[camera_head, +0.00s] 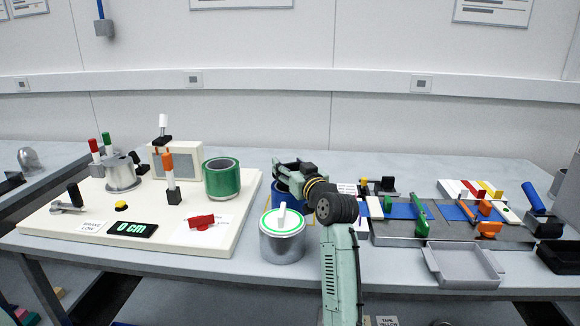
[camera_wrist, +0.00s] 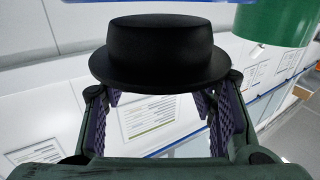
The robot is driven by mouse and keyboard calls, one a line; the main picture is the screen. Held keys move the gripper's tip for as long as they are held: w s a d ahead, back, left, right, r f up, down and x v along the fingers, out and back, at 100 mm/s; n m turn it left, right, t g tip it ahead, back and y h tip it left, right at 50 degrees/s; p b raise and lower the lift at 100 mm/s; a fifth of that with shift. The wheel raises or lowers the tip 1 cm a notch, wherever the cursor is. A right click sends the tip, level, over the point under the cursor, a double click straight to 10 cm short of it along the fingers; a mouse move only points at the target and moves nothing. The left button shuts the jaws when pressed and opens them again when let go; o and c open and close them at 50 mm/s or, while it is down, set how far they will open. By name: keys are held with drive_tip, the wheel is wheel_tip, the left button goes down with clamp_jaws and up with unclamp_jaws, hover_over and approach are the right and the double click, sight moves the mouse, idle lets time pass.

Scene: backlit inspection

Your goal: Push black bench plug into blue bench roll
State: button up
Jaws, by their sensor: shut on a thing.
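The black bench plug (camera_wrist: 160,52) fills the top middle of the wrist view, with a wide flange and a narrower round body. My gripper (camera_wrist: 160,105) is shut on it from the flange side, one purple-padded finger at each side. In the head view my gripper (camera_head: 287,180) is over the blue bench roll (camera_head: 290,200), which stands on the bench and is partly hidden by my arm. A blue edge (camera_wrist: 180,14) of the roll shows beyond the plug in the wrist view. Whether the plug touches the roll cannot be told.
A green roll (camera_head: 222,178) stands on the cream panel to the left. A metal can (camera_head: 283,244) with a green ring stands just in front of the blue roll. Boards with coloured parts and a grey tray (camera_head: 464,267) lie to the right.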

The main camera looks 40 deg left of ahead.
drive_tip(key=shift+f, duration=0.15)
drive_tip(key=shift+s+d+f+b, duration=0.1)
drive_tip(key=shift+s+f+b, duration=0.05)
drive_tip(key=shift+f+b, duration=1.35)
drive_tip(key=shift+f, duration=0.2)
drive_tip(key=shift+w+d+r+p, duration=0.1)
drive_tip(key=shift+w+r+p, duration=0.2)
drive_tip(key=shift+r+p, duration=0.15)
idle(1.0)
